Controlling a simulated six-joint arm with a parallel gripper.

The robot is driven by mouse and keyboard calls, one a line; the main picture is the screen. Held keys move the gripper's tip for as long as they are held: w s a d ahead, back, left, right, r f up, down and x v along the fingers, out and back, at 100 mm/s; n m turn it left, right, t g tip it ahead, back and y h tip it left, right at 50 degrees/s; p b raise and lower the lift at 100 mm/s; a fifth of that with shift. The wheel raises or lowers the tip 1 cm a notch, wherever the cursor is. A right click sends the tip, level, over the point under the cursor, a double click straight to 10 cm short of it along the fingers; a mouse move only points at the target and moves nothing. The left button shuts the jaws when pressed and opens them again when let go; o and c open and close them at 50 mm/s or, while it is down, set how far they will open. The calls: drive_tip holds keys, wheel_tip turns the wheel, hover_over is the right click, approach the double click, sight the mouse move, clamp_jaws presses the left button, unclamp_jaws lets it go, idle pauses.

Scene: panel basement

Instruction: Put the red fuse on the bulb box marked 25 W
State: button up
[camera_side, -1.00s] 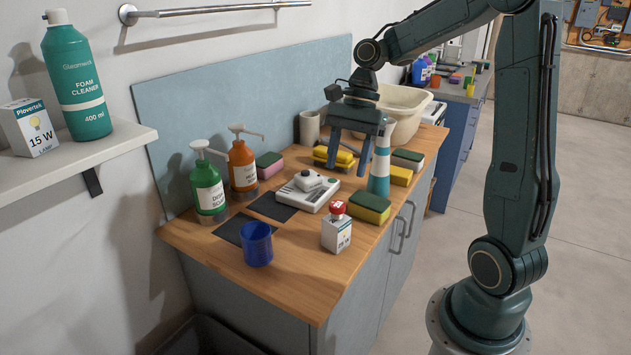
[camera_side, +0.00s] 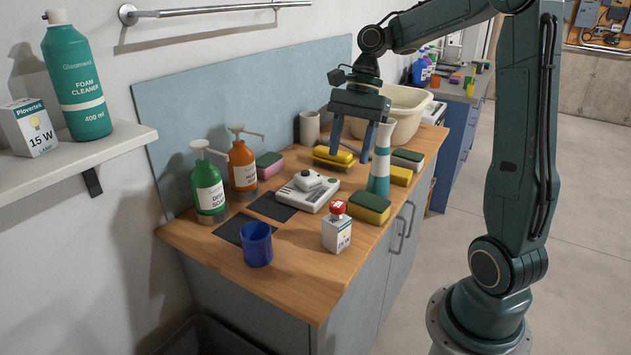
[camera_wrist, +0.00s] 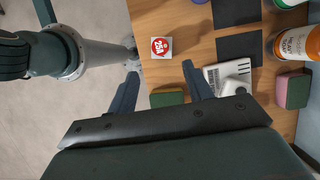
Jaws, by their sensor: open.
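The red fuse (camera_side: 338,208) sits on top of a small white bulb box (camera_side: 336,236), whose marking looks like 25 W in the side view. In the wrist view the fuse (camera_wrist: 160,46) is a red disc with white lettering, within the top of the white box (camera_wrist: 151,56). My gripper (camera_side: 351,158) is open and empty, raised above the back part of the counter, behind the box and apart from it. In the wrist view its open fingers (camera_wrist: 160,70) point towards the box, with nothing between them. Another bulb box (camera_side: 33,128), marked 15 W, stands on the wall shelf.
A teal-and-white striped bottle (camera_side: 379,175) stands near my gripper. A green-and-yellow sponge (camera_side: 369,207) lies behind the box, and a white device (camera_side: 307,193) to its left. A blue cup (camera_side: 257,245) stands at the front left. Bare wood lies in front of the box.

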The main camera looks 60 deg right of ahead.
drive_tip(key=shift+a, duration=0.1)
drive_tip(key=s+a+r+n+t+h, duration=0.25)
drive_tip(key=s+a+n, duration=0.25)
drive_tip(key=a+n, duration=0.35)
drive_tip(key=s+a+n+t+h, duration=0.2)
drive_tip(key=s+n+t, duration=0.1)
drive_tip(key=s+n, duration=0.5)
drive_tip(key=shift+s+f+n, duration=0.25)
drive_tip(key=shift+n, duration=0.5)
